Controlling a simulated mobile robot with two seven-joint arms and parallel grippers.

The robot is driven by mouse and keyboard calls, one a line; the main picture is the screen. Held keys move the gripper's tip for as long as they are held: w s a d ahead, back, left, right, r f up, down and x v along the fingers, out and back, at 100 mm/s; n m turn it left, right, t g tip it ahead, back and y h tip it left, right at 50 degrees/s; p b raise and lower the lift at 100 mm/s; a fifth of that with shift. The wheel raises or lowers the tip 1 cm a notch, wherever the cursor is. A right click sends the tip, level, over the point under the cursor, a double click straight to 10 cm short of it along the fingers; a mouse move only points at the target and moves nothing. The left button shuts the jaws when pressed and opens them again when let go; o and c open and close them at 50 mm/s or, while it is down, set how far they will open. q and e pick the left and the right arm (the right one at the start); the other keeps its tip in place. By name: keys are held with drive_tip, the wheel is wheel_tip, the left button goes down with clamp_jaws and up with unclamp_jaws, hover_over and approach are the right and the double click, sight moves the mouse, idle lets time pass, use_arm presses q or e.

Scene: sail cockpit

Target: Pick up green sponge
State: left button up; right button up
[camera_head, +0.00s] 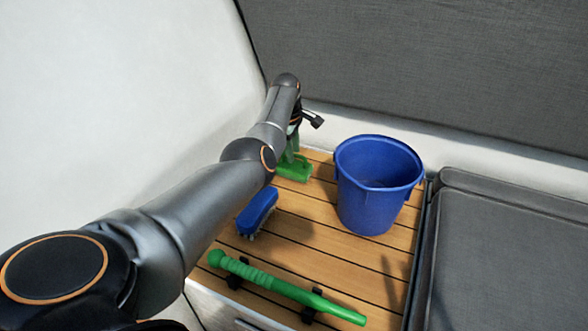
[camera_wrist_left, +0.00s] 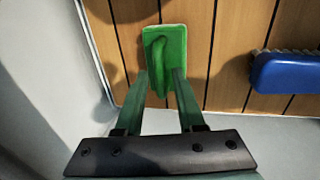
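The green sponge (camera_head: 296,171) lies on the slatted wooden surface near its back left corner, and my left arm partly hides it. It also shows in the left wrist view (camera_wrist_left: 172,40), with a darker raised or shaded strip along its left part. My left gripper (camera_head: 291,150) is at the sponge, pointing down. In the left wrist view its two fingers (camera_wrist_left: 160,73) are apart, with the near part of the sponge showing between them. I cannot tell whether they touch it. My right gripper is not in view.
A blue brush (camera_head: 257,212) lies in front of the sponge, and a blue bucket (camera_head: 372,195) stands to the right. A green handle-like tool (camera_head: 285,288) lies near the front edge.

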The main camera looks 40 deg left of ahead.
use_arm(q)
clamp_jaws()
idle(1.1)
